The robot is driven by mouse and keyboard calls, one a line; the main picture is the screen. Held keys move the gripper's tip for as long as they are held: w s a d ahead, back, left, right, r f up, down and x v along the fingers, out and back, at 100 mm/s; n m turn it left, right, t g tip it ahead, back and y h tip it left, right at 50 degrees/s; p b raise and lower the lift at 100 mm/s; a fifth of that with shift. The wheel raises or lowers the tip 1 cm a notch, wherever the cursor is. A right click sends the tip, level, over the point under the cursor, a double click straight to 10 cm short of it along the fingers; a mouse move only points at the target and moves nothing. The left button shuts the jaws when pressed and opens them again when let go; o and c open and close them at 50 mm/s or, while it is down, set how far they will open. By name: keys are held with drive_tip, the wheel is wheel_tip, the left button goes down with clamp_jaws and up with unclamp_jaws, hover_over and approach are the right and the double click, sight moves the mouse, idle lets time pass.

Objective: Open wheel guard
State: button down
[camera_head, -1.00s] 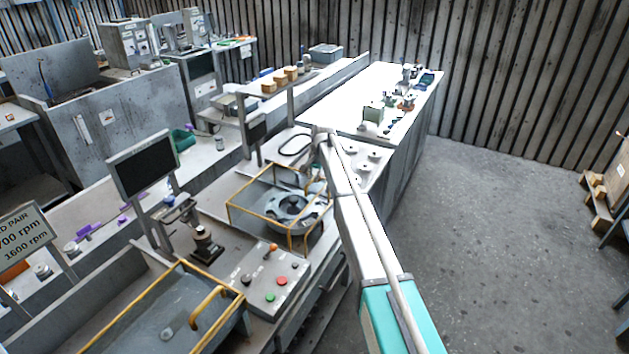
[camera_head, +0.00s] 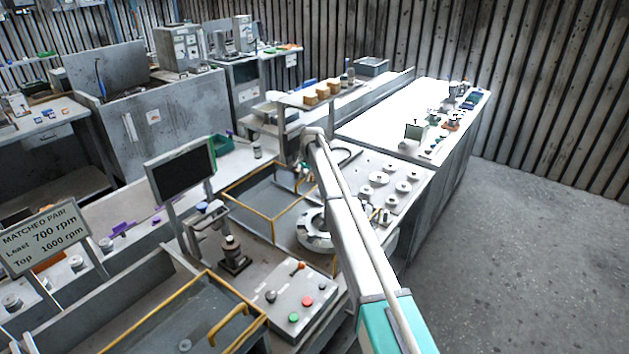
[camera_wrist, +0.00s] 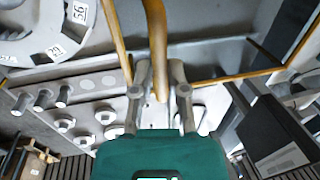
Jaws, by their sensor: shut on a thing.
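The wheel guard (camera_head: 248,184) is a yellow-edged frame on the bench, left of my arm in the head view. The grey slotted wheel (camera_head: 313,232) stands to its right, uncovered on the side I see and partly hidden by my arm. In the wrist view the wheel (camera_wrist: 40,35) shows numbered tags at the upper left. My gripper (camera_wrist: 160,84) is shut on the guard's yellow handle (camera_wrist: 156,40), which runs between its fingers. In the head view my gripper (camera_head: 304,172) is small and partly hidden behind my wrist.
A control box (camera_head: 293,300) with coloured buttons and a second yellow-edged tray guard (camera_head: 230,325) are in front. A monitor (camera_head: 182,170) stands left of the guard. A plate with several round knobs (camera_head: 380,180) lies right of my arm. The floor at right is clear.

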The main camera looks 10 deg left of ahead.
drive_tip(key=shift+w+a, duration=0.85)
drive_tip(key=shift+a, duration=0.4)
drive_tip(key=c, duration=0.6)
unclamp_jaws()
drive_tip(key=shift+c, duration=0.2)
drive_tip(key=shift+s, duration=0.1)
drive_tip(key=shift+r, duration=0.15)
